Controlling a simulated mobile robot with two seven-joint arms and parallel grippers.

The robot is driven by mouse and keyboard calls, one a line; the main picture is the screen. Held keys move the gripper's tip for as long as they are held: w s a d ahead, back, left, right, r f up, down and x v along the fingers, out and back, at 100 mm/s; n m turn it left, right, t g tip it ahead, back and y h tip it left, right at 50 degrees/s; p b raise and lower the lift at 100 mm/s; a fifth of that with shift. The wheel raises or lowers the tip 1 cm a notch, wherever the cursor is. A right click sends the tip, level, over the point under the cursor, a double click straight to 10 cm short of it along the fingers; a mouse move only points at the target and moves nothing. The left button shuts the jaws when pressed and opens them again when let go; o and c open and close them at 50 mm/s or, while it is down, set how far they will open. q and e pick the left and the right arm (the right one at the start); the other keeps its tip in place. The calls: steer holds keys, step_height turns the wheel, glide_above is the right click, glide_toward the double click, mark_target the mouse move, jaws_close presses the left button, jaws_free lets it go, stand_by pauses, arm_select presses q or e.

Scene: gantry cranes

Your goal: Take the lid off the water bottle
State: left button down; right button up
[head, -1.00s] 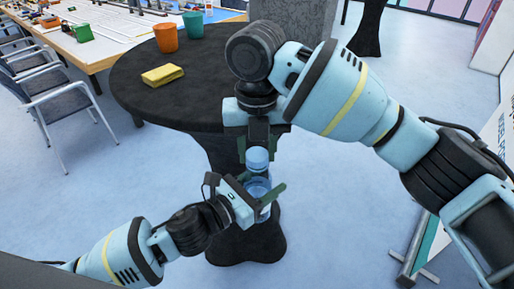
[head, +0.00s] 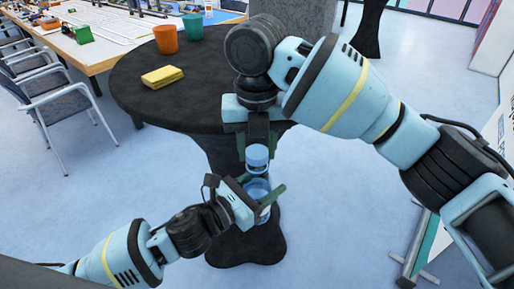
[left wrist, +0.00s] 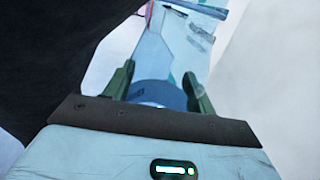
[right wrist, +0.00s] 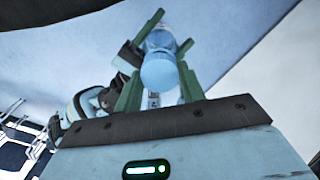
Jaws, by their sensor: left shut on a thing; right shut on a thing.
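The water bottle (head: 257,188) is clear blue and roughly upright in front of the round table. My left gripper (head: 262,198) is shut around its body. The blue lid (head: 257,154) is above the bottle's mouth, and my right gripper (head: 257,143) is shut on it from above. A small gap seems to show between lid and bottle in the head view. In the right wrist view the lid (right wrist: 159,72) is between the green fingers, with the bottle beyond it. In the left wrist view a blue rounded part of the bottle (left wrist: 157,95) shows between the fingers.
The dark round table (head: 200,105) holds a yellow sponge (head: 162,76), an orange cup (head: 166,39) and a teal cup (head: 193,26). Chairs (head: 45,85) and a long table (head: 85,50) are at the left.

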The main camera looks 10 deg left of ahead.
steer(key=shift+r, duration=0.6)
steer(key=shift+r, duration=0.1)
